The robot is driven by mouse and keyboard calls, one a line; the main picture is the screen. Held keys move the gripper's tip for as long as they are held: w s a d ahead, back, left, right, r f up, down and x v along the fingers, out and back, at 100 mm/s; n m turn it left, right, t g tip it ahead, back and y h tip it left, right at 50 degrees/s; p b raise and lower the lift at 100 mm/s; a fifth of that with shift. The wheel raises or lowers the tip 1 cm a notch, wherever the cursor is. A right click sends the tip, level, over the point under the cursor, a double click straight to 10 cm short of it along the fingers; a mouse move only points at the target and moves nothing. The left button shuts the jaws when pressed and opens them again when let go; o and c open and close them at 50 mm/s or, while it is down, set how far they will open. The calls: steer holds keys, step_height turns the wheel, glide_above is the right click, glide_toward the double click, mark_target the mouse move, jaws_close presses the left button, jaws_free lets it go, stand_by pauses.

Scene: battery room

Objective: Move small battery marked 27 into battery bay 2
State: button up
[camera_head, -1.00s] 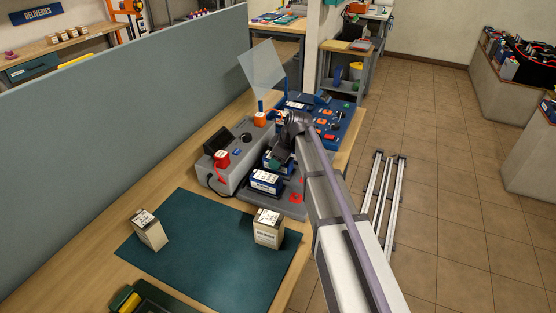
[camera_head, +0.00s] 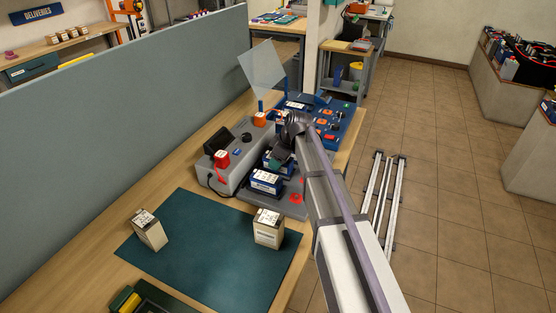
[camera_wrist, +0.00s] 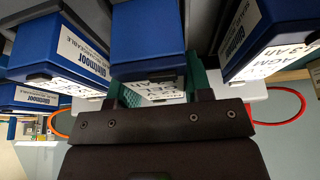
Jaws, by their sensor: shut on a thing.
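My gripper (camera_wrist: 160,88) has green-lined fingers on both sides of a blue battery (camera_wrist: 148,35) with a white label, and is shut on it. No number 27 is readable on it. In the head view my gripper (camera_head: 278,158) is over the grey bay unit, and my wrist hides most of the held battery. A blue battery with a white top (camera_head: 265,182) stands in the unit nearer the camera. The wrist view shows other blue batteries at left (camera_wrist: 65,38) and right (camera_wrist: 255,35), close to the held one. Bay numbers cannot be read.
A grey device with a red block (camera_head: 222,158) stands left of the bays. Two cream batteries (camera_head: 149,234) (camera_head: 268,232) stand on the green mat (camera_head: 205,270). A blue board (camera_head: 340,122) and a clear tilted panel (camera_head: 262,70) are behind. A blue-grey partition (camera_head: 120,95) borders the left.

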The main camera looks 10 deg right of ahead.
steer(key=shift+f+b, duration=0.55)
steer(key=shift+f, duration=0.05)
steer(key=o, duration=1)
steer(key=p+v, duration=1)
steer(key=v, duration=0.1)
steer(key=shift+r, duration=0.1)
steer(key=shift+s, duration=0.1)
steer(key=shift+m, duration=0.4)
steer(key=s+a+m+g+h, duration=0.1)
steer(key=s+m, duration=0.2)
steer(key=s, duration=0.5)
steer(key=s+a+f+m+h, duration=0.1)
steer(key=s+m, duration=0.2)
steer(key=s, duration=0.5)
steer(key=s+a+m+g+h, duration=0.1)
steer(key=s+m, duration=0.2)
steer(key=s, duration=0.5)
steer(key=shift+s+a+f+m+g+h, duration=0.15)
steer(key=shift+f+m+g+h, duration=0.15)
steer(key=shift+m, duration=0.1)
